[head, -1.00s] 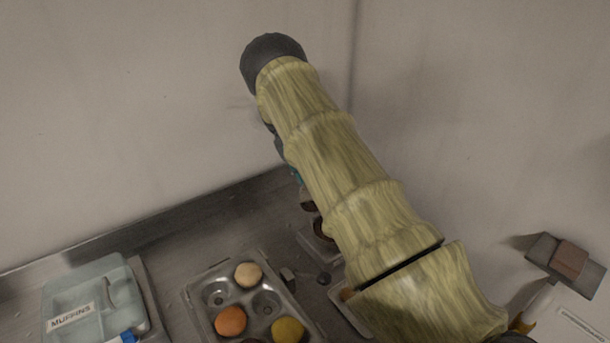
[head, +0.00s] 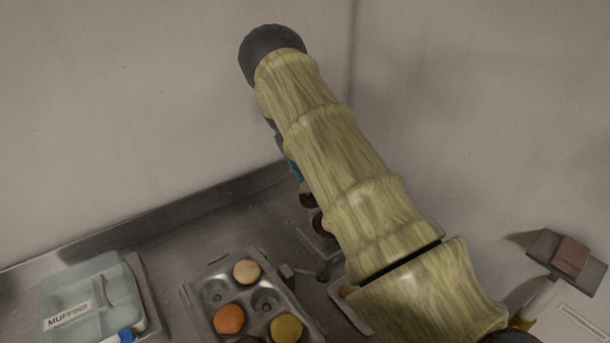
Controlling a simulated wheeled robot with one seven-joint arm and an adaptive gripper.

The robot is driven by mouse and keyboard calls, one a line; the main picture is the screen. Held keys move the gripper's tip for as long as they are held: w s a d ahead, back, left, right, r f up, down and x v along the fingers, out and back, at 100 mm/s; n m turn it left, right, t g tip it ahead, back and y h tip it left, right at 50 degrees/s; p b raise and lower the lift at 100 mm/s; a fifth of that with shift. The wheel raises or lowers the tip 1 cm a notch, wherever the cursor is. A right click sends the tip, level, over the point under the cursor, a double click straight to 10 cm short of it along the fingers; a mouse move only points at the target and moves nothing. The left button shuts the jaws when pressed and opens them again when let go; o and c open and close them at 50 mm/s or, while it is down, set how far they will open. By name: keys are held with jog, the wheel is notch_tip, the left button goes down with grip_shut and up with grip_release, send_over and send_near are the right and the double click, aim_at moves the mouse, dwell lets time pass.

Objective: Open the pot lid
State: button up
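No pot or pot lid can be made out in the head view. My arm, with a wood-like pattern, crosses the middle of the picture and hides much of the counter behind it. My gripper is not visible; it is hidden behind the arm. A small grey metal piece with dark round parts (head: 320,225) shows at the arm's left edge, partly covered, and I cannot tell what it is.
A metal muffin tin (head: 212,322) with several coloured round pieces stands on the steel counter (head: 185,245). A light blue box labelled MUFFINS (head: 95,290) is at the left. A grey and brown block (head: 565,257) is at the right. Walls close the back.

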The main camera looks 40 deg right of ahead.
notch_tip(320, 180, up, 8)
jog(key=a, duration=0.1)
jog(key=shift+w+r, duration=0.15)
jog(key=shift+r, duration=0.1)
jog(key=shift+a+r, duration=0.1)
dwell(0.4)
